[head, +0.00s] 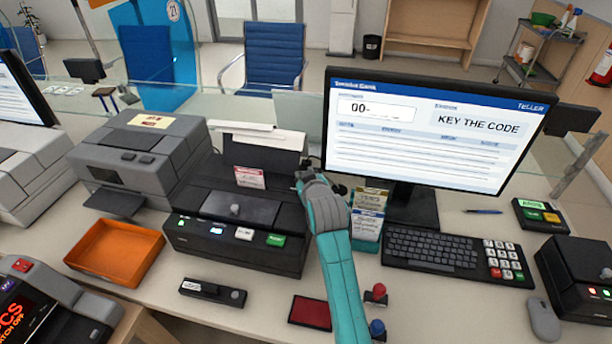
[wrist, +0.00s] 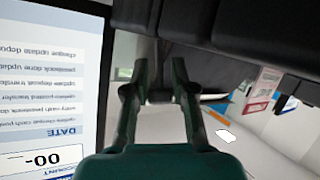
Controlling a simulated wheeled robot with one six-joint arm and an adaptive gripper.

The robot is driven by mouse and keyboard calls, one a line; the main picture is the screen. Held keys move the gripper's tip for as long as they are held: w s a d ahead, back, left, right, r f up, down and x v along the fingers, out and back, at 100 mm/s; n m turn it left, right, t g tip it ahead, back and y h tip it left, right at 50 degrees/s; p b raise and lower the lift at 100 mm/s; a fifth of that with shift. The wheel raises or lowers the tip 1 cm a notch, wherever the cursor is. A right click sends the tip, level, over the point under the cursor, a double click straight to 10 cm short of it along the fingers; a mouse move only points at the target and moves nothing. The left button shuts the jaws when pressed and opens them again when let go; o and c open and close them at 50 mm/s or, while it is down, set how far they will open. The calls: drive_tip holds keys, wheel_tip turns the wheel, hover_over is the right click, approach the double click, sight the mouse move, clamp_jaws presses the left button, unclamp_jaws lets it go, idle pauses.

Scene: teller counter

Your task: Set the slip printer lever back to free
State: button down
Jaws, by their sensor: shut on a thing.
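The slip printer (head: 240,215) is a black machine with a white slip at its back and a row of lit buttons on its front. My gripper (head: 308,180) is at the printer's right side, near its rear. In the wrist view my teal fingers (wrist: 160,72) point at the printer's dark side (wrist: 225,22). They are shut on a small dark piece between the fingertips, which looks like the printer's lever (wrist: 160,93). In the head view my gripper mostly hides the lever, so its setting cannot be told.
The monitor (head: 425,130) reads "KEY THE CODE" and stands close right of my gripper. A leaflet holder (head: 367,222) is beside my arm. The keyboard (head: 432,250), orange tray (head: 115,250), red pad (head: 310,312) and stamps (head: 376,294) lie on the counter.

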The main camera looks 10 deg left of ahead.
drive_tip(key=shift+s+a+f, duration=0.1)
drive_tip(key=shift+a, duration=0.05)
drive_tip(key=c, duration=1)
unclamp_jaws()
drive_tip(key=shift+c, duration=0.2)
drive_tip(key=v, duration=1.2)
drive_tip(key=shift+s, duration=0.1)
